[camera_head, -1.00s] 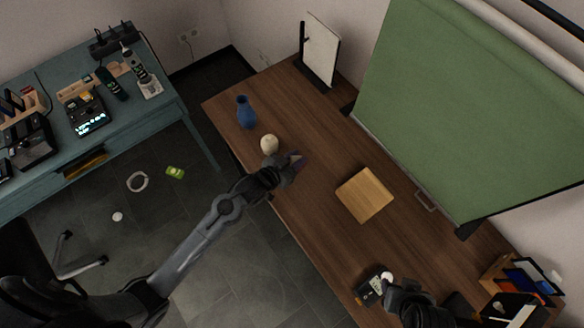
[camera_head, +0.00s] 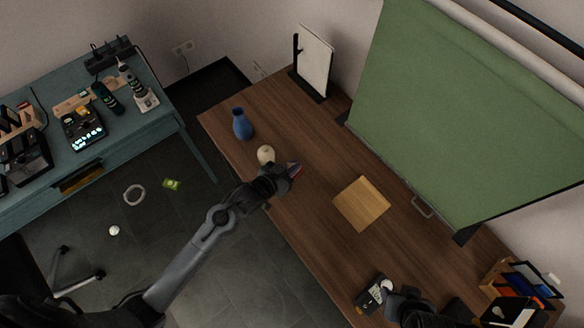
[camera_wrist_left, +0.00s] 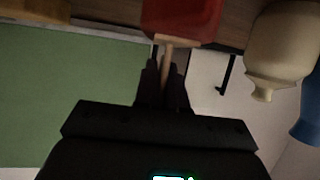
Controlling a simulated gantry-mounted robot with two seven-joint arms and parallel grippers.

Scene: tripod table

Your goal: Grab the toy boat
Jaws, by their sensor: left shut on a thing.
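In the left wrist view the toy boat (camera_wrist_left: 182,18) is a red hull with a thin wooden mast. My left gripper (camera_wrist_left: 164,75) is shut on that mast. The far part of the boat is cut off by the frame. My right gripper (camera_head: 392,296) is dark, low in the head view, beside a small black device; its fingers cannot be made out.
A cream vase (camera_head: 265,155) stands close beside the left gripper, with a blue vase (camera_head: 242,124) behind it. A wooden board (camera_head: 362,204) lies mid-table (camera_head: 318,232). The black device (camera_head: 369,293) is at the lower right. A green screen (camera_head: 465,115) borders the far side.

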